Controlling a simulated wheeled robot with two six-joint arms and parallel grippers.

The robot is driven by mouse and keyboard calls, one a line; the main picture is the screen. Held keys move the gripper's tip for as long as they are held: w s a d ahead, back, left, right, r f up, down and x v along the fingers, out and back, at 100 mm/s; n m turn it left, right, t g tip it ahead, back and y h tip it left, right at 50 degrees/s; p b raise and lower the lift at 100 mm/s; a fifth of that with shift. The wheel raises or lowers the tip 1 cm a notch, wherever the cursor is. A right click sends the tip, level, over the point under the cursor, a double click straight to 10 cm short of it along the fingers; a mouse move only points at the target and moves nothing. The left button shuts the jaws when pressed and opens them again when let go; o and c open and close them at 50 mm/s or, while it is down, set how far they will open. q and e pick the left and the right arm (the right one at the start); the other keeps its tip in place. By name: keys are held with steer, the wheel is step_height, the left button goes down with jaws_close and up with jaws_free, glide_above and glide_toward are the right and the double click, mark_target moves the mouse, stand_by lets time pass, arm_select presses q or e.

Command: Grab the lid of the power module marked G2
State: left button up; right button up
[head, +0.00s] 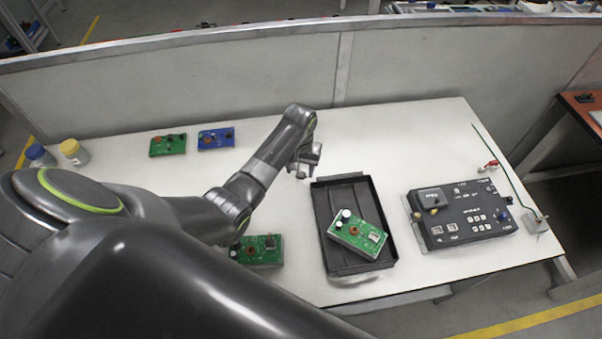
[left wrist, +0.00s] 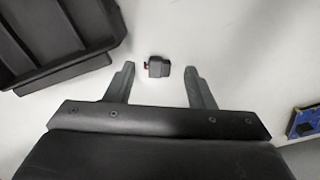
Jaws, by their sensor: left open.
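A small dark grey block with a red bit on its left side (left wrist: 158,68) lies on the white table in the left wrist view. It may be the lid; no G2 marking can be read on it. My left gripper (head: 303,170) is open above the table, left of the black tray's far end. In the left wrist view its two fingers stand apart, with the block between and just beyond their tips, not gripped. In the head view the block is hidden or cannot be told apart from the gripper. My right gripper is not in view.
The black tray (head: 322,205) holds a green circuit board (head: 357,236). A dark control panel box (head: 462,212) stands at right. Other boards, one green (head: 168,145), one blue (head: 216,138) and one green (head: 258,250), lie at left. A grey partition (head: 250,75) closes the table's back.

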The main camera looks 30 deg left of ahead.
arm_select(q)
steer(key=shift+f, duration=0.8)
steer(key=c, duration=1.1)
steer(key=shift+o, duration=0.2)
steer(key=shift+r, duration=0.1)
